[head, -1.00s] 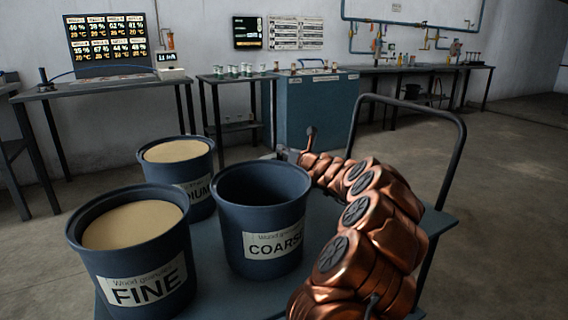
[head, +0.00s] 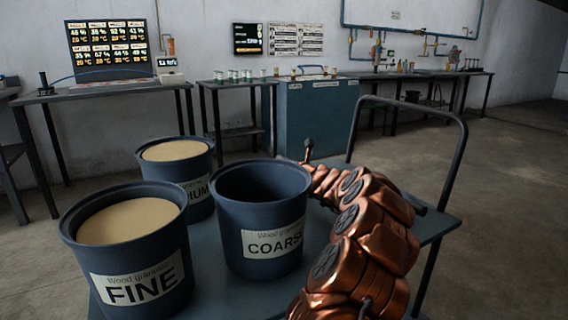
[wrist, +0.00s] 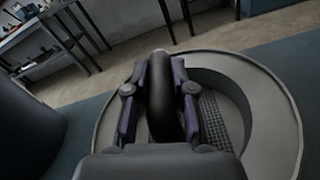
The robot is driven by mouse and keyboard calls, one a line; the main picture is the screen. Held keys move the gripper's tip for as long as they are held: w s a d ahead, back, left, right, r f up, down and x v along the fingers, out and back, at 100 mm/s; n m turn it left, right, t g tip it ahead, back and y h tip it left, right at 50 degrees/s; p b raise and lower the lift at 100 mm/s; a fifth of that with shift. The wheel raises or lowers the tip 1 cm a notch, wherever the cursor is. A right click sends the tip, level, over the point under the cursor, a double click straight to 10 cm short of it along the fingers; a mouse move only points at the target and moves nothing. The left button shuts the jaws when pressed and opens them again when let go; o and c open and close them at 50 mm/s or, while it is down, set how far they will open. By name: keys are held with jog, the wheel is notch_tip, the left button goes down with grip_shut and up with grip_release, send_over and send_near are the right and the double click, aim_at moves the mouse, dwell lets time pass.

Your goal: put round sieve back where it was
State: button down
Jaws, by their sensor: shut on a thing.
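The round sieve (wrist: 285,110) is a wide, shallow grey ring with dark mesh inside, seen close up in the wrist view. My gripper (wrist: 160,85) is shut on a dark, arched handle that rises over the sieve's middle. The sieve is low over or on the blue-grey cart top; I cannot tell whether it touches. In the head view the sieve is hidden behind the coarse bucket and my copper-coloured arm.
Three dark blue buckets stand on the cart (head: 432,226): fine (head: 135,262), medium (head: 176,155) and an empty-looking coarse (head: 262,215). The cart has a tall black handle (head: 420,105) at right. A blue cabinet (head: 318,115) and benches line the wall.

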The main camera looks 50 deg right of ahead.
jog(key=c, duration=1)
grip_release()
jog(key=shift+r, duration=0.15)
jog(key=p+v, duration=0.2)
jog(key=v, duration=0.8)
jog(key=shift+s+r, duration=0.1)
jog(key=shift+s, duration=0.2)
jog(key=shift+p+v, duration=0.35)
jog(key=shift+v, duration=0.4)
jog(key=shift+a, duration=0.2)
